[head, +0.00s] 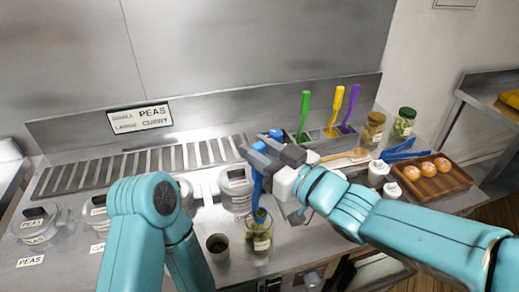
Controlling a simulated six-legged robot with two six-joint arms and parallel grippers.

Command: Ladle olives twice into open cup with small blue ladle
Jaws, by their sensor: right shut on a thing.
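My right gripper (266,152) is shut on the blue ladle (257,188), near the upper part of its handle. The ladle stands nearly upright. Its lower end goes into the mouth of a glass jar (261,240) with green contents, which look like olives. The ladle's bowl is hidden in the jar. A small open cup (218,248) stands just left of the jar, dark inside; I cannot tell what it holds. My left arm bends down at the lower left, and its gripper is out of view.
Lidded pots (236,188) stand left and behind, some with labels. Green (304,110), yellow (335,108) and purple (350,106) utensils stand in a holder at the back. Jars (403,123), blue tongs (402,150) and a wooden tray (449,181) of buns are at right. A sign (140,117) stands behind.

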